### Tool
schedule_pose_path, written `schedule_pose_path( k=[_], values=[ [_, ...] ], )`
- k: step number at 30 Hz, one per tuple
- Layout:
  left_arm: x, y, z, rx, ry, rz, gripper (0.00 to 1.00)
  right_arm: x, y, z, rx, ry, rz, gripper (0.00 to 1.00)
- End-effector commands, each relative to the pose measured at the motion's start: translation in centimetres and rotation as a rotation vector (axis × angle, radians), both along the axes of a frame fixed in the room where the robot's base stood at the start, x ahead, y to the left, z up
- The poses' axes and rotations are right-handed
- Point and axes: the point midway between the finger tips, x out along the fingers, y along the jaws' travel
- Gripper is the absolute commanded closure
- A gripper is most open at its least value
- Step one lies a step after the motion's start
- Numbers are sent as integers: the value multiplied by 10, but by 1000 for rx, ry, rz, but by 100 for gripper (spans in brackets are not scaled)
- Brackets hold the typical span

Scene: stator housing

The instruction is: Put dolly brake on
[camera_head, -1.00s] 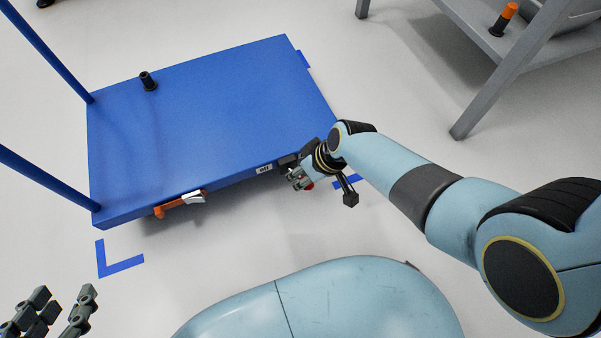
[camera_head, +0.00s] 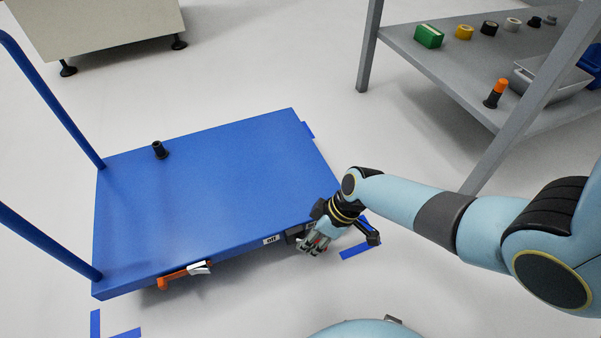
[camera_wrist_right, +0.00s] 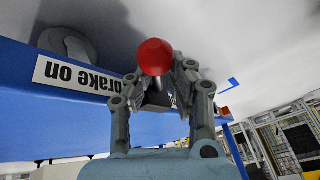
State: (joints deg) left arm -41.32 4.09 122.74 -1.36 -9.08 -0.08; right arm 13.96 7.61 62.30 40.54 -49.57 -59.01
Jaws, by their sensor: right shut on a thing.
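The blue dolly (camera_head: 210,195) stands on the floor, with its push handle at the left. A white label reading "off" (camera_head: 271,240) sits on its near edge. My right gripper (camera_head: 317,244) is at that edge, just right of this label. In the right wrist view, my right gripper (camera_wrist_right: 160,90) is shut on the brake lever, whose red knob (camera_wrist_right: 155,57) sticks out between the fingers. A label reading "brake on" (camera_wrist_right: 75,76) shows upside down to the left of the knob. The fingers hide most of the lever. My left gripper is out of view.
A grey shelf table (camera_head: 440,75) with several small items is at the back right. Open floor lies in front.

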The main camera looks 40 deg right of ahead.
Motion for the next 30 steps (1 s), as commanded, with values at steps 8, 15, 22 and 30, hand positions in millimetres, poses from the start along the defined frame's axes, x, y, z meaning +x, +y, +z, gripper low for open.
schedule_pose_path(
  k=[8, 15, 22, 30],
  values=[
    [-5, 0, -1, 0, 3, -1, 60, -5, -9, -2, -13, 5, 16, 100],
    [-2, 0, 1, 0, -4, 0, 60, -5, -11, -2, -16, 5, 16, 77],
    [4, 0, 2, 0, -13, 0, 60, -3, -9, -1, -12, 2, 14, 47],
    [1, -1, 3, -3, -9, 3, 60, -3, -7, 0, -9, 1, 12, 46]
  ],
)
